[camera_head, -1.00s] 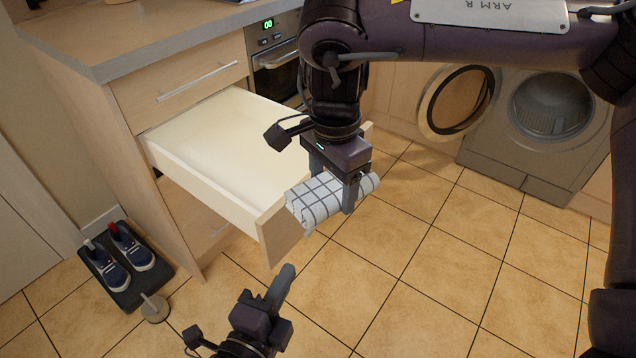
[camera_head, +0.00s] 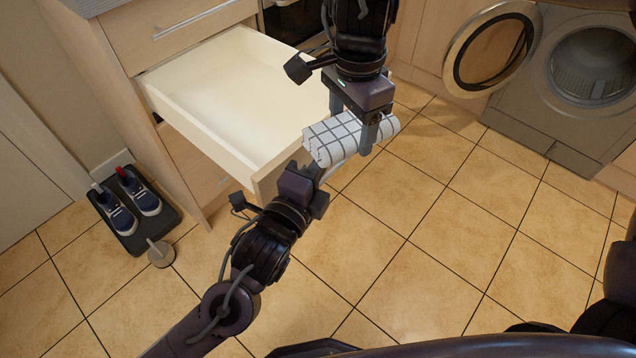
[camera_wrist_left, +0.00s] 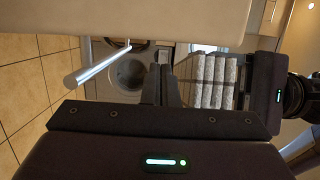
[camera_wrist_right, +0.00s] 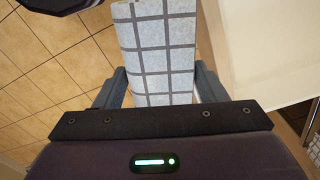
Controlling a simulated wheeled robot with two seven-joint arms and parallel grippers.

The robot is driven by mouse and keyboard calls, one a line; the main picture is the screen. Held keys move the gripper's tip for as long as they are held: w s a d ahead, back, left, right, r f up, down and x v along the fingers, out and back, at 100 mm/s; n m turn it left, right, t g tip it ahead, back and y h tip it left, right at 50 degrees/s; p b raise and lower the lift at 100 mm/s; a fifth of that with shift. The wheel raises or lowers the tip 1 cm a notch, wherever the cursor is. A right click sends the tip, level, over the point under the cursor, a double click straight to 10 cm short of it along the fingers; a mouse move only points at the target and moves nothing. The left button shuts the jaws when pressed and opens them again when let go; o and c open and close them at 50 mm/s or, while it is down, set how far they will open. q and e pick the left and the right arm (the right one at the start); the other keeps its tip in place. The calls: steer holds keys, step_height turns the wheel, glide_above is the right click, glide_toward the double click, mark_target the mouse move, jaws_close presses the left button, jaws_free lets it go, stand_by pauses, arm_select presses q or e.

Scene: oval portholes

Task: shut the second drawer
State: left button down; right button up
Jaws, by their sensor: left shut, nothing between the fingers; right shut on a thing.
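The second drawer (camera_head: 215,108) stands pulled out, pale and empty, below a closed top drawer. My left gripper (camera_head: 314,168) is shut and empty at the drawer's front, near its right corner; I cannot tell whether it touches. In the left wrist view its closed fingers (camera_wrist_left: 160,84) are beside the drawer's bar handle (camera_wrist_left: 100,63), with the drawer front (camera_wrist_left: 170,18) above. My right gripper (camera_head: 356,130) is shut on a rolled white checked cloth (camera_head: 335,138), just right of the drawer front. The cloth fills the space between the fingers in the right wrist view (camera_wrist_right: 165,50).
A closed top drawer (camera_head: 175,35) sits above. Shoes on a dark tray (camera_head: 135,210) and a small round-based object (camera_head: 160,253) are on the floor at left. A washing machine (camera_head: 585,80) with its round door (camera_head: 490,50) open is at right. The middle floor is clear.

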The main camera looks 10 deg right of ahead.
steer(key=shift+a+f, duration=0.1)
steer(key=shift+f, duration=0.1)
arm_select(q)
steer(key=shift+w+a, duration=0.8)
steer(key=shift+w, duration=0.1)
arm_select(e)
steer(key=shift+r+p, duration=0.75)
steer(key=shift+r, duration=0.15)
step_height(320, 180, down, 4)
steer(key=b, duration=0.3)
steer(key=shift+w+r+b, duration=0.1)
steer(key=shift+r+b, duration=0.1)
steer(key=shift+b, duration=0.1)
steer(key=shift+w+a+f+b, duration=0.35)
steer(key=shift+w+f+b, duration=0.1)
steer(key=shift+f+b, duration=0.1)
steer(key=shift+w+a+f+b, duration=0.35)
steer(key=shift+w+f+b, duration=0.1)
steer(key=shift+f+b, duration=0.1)
arm_select(q)
steer(key=w+a, duration=1.2)
steer(key=w, duration=0.3)
steer(key=w+a, duration=1.2)
steer(key=w, duration=0.4)
steer(key=shift+a, duration=0.15)
